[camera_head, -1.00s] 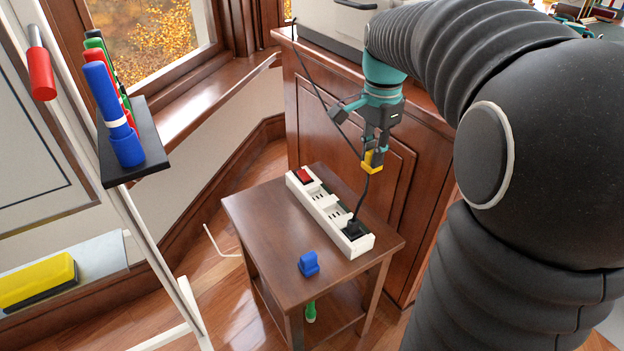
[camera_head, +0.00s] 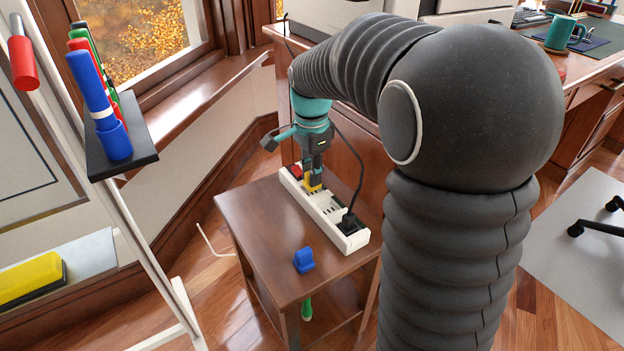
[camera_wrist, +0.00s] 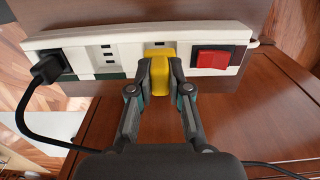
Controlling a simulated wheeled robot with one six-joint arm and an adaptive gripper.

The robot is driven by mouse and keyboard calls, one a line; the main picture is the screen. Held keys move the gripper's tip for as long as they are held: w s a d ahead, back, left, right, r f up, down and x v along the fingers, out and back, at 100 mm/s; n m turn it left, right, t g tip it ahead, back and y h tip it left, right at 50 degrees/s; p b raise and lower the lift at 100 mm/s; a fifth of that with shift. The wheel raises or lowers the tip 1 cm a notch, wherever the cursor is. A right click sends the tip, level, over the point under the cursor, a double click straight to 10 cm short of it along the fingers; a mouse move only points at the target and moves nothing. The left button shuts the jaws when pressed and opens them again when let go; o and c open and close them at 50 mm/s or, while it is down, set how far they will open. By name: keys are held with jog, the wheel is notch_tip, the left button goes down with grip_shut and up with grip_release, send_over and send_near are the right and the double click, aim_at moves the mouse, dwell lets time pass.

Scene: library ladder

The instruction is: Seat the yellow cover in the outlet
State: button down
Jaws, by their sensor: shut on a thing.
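The yellow cover (camera_wrist: 159,75) is between the fingertips of my gripper (camera_wrist: 159,80), which is shut on it. In the wrist view the cover is at the face of the white power strip (camera_wrist: 125,42), at the outlet nearest the red switch (camera_wrist: 213,57). I cannot tell whether it is pushed fully in. In the head view my gripper (camera_head: 313,178) points down over the strip (camera_head: 322,205), with a little of the yellow cover (camera_head: 313,188) showing. Between the cover and the black plug, other outlet slots (camera_wrist: 107,52) are bare.
The strip lies on a small wooden table (camera_head: 262,225). A black plug (camera_wrist: 46,68) with a cord fills the far outlet. A blue piece (camera_head: 304,260) lies on the table near its front edge. A whiteboard stand with markers (camera_head: 105,115) is at left.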

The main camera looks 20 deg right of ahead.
jog(key=shift+f, duration=0.85)
jog(key=shift+f, duration=0.2)
jog(key=c, duration=1.1)
grip_release()
